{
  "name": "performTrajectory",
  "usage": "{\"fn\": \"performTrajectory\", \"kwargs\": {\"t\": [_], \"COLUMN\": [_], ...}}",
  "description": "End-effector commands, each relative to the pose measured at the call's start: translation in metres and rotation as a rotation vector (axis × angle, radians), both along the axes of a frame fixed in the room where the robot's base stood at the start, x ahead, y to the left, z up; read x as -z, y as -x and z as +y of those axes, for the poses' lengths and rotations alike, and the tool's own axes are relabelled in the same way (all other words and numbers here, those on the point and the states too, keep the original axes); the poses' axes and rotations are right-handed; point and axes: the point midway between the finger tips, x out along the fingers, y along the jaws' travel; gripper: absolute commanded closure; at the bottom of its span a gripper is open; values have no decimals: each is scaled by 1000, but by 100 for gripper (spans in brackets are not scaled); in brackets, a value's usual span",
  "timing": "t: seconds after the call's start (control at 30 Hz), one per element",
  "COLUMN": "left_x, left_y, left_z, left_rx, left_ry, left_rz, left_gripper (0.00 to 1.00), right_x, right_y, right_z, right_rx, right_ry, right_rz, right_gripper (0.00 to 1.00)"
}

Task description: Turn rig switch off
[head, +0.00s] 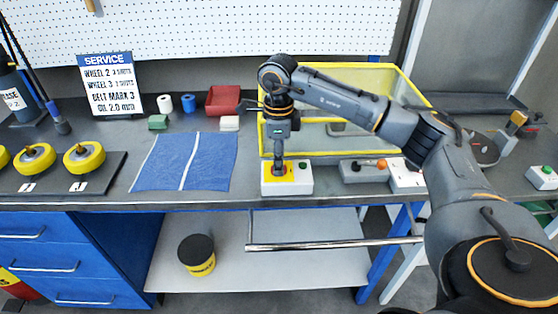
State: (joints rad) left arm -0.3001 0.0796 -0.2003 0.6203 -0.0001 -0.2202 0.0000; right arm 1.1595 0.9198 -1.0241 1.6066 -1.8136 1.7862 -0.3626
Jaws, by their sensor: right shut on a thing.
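A white switch box (299,187) with a yellow face and a small green button stands near the front edge of the bench, in front of the yellow-framed guard. My right gripper (279,170) points straight down onto the yellow face. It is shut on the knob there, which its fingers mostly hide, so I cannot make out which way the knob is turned. My left gripper is not in view.
A grey box (361,172) with an orange-tipped lever and a white box (405,174) stand to the right. The yellow-framed guard (330,148) is close behind. A blue cloth (208,165) lies to the left. Yellow wheels (84,157) sit on a dark board at far left.

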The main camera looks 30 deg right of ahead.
Motion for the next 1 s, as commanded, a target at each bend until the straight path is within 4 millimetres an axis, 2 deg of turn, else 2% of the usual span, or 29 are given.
{"fn": "performTrajectory", "kwargs": {"t": [0.3,0.73,0.77,0.8,0.87,1.0], "left_x": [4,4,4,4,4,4], "left_y": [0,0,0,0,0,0], "left_z": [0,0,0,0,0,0], "left_rx": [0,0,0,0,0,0], "left_ry": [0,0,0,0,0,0], "left_rz": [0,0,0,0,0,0], "left_gripper": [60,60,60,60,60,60], "right_x": [-1,-1,-1,-1,-1,0], "right_y": [-1,-1,-1,-1,0,0], "right_z": [0,1,1,1,1,0], "right_rx": [-75,-83,-83,-83,-83,-82], "right_ry": [-1,-1,-1,-1,-1,0], "right_rz": [-2,-3,-3,-2,-2,-1], "right_gripper": [83,83,45,37,28,28]}}
